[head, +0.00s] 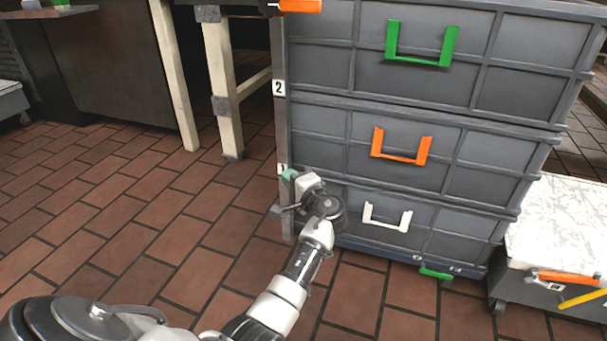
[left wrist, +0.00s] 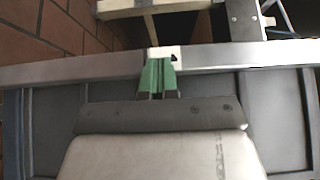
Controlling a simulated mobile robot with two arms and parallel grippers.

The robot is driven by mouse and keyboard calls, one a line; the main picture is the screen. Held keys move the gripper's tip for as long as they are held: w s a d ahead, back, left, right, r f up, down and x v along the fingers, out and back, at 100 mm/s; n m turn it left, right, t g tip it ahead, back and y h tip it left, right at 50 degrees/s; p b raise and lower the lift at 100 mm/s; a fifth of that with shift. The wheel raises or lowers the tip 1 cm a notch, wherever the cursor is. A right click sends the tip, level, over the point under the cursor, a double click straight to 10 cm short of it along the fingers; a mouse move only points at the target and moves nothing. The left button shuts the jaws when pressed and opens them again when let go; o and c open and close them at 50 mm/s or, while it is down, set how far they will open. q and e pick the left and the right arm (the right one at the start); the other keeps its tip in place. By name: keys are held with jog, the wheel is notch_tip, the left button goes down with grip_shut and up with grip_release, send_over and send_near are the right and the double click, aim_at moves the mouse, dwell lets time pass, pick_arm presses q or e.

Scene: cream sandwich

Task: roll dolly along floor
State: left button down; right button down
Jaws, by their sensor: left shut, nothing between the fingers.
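A low dark blue-grey dolly (head: 380,254) lies under a stack of grey crates in the head view. A green handle (head: 436,273) shows at its lower front. The crates have a green (head: 422,60), an orange (head: 402,158) and a white handle (head: 387,222). My left gripper (head: 290,176) is shut and empty, at the lower left corner of the stack, by the metal post. In the left wrist view its green fingertips (left wrist: 158,77) are at the post (left wrist: 90,67). I cannot tell whether they touch it. My right gripper is not in view.
The metal post (head: 281,130) with number labels runs up the stack's left edge. A table with pale legs (head: 222,110) stands behind left. A low white-topped cart (head: 560,225) is close on the right. Brick-tiled floor (head: 100,210) is open at left.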

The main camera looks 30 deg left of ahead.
pick_arm(q)
jog(key=a, duration=0.1)
jog(key=s+a, duration=0.1)
jog(key=a, duration=0.1)
jog(key=s+a+p, duration=0.1)
jog(key=a, duration=0.1)
jog(key=shift+s+a, duration=0.2)
jog(key=shift+d, duration=0.1)
dwell(1.0)
